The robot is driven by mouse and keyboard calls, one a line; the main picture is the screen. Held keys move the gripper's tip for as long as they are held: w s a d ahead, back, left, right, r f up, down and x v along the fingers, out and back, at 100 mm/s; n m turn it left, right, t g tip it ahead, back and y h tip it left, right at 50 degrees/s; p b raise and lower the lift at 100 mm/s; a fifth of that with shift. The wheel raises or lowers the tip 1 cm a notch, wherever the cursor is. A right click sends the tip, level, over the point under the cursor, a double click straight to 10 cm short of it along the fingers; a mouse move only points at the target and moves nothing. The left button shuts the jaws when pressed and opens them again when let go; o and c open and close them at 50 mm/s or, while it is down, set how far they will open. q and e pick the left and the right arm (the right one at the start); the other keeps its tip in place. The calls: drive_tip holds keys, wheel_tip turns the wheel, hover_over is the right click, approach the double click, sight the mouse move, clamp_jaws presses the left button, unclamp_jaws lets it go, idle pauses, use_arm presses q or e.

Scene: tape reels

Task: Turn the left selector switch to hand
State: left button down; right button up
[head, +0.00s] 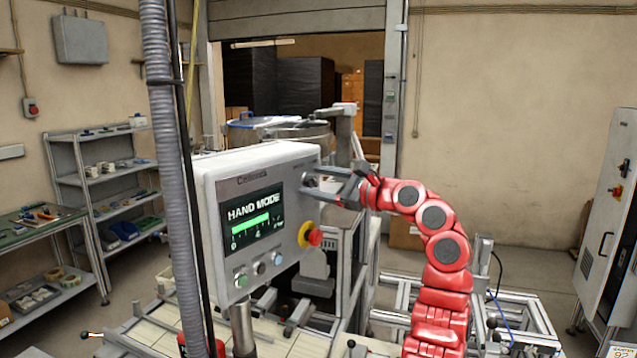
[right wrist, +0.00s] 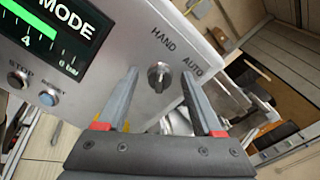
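The selector switch (right wrist: 159,76) is a small metallic knob on the panel face, with HAND and AUTO printed beside it. Its grip looks turned toward the HAND label. In the head view it sits at the control panel's (head: 215,180) upper right, partly hidden by my gripper. The panel's screen (head: 254,217) reads HAND MODE over a green bar. My right gripper (right wrist: 160,72) is open, its fingers on either side of the knob with visible gaps; it also shows in the head view (head: 326,185). My left gripper is not in view.
A red emergency stop (head: 315,237) on a yellow base sticks out below the switch. Several small buttons (head: 259,268) line the panel's lower part. A grey corrugated hose (head: 163,130) hangs at the panel's left. Shelves (head: 105,180) stand at the left wall.

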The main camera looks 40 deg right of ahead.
drive_tip(key=shift+s, duration=0.1)
drive_tip(key=s+d+b, duration=0.3)
drive_tip(key=s+b, duration=0.4)
drive_tip(key=s, duration=1)
